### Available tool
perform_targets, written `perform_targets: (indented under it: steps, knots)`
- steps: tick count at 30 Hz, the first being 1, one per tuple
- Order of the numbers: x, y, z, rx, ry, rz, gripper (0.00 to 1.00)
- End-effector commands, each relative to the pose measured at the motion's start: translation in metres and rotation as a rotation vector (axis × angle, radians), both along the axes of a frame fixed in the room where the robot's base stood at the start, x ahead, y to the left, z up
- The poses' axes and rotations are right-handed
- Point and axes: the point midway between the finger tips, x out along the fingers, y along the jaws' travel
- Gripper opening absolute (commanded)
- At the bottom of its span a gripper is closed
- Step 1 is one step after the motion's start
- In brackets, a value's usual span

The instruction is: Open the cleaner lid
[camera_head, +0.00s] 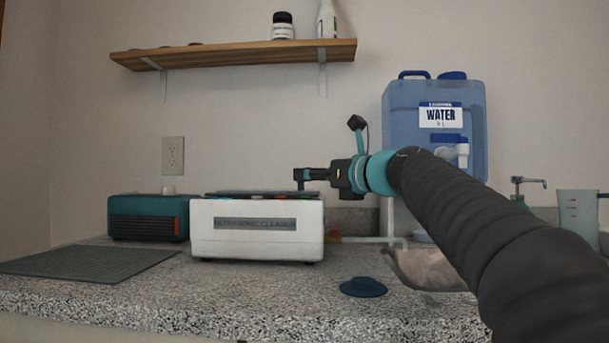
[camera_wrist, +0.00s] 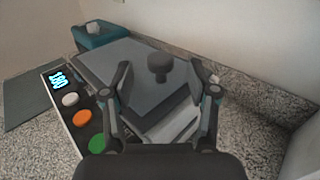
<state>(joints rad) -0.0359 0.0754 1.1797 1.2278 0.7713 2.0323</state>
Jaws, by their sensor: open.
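The ultrasonic cleaner (camera_head: 257,241) is a white box with a label on its front, standing on the speckled counter. The lid shows only as a thin dark edge in the head view. A panel with a lit display (camera_wrist: 57,79) and several coloured buttons runs along one side. Contact with the knob cannot be told.
A teal and black device (camera_head: 148,218) stands left of the cleaner, beside a grey mat (camera_head: 90,261). A dark blue disc (camera_head: 363,287) lies on the front counter. A sink (camera_head: 432,268) and a blue water container (camera_head: 434,115) are at right. A wooden shelf (camera_head: 235,54) hangs above.

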Motion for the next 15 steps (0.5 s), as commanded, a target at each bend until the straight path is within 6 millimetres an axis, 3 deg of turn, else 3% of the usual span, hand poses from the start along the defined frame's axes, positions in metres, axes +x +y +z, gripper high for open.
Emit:
perform_targets:
  steps: [6,15]
  knots:
    - [0.019,0.018,0.0,-0.001,0.001,0.001,0.59]
    - [0.024,0.022,0.0,0.001,-0.001,-0.001,0.59]
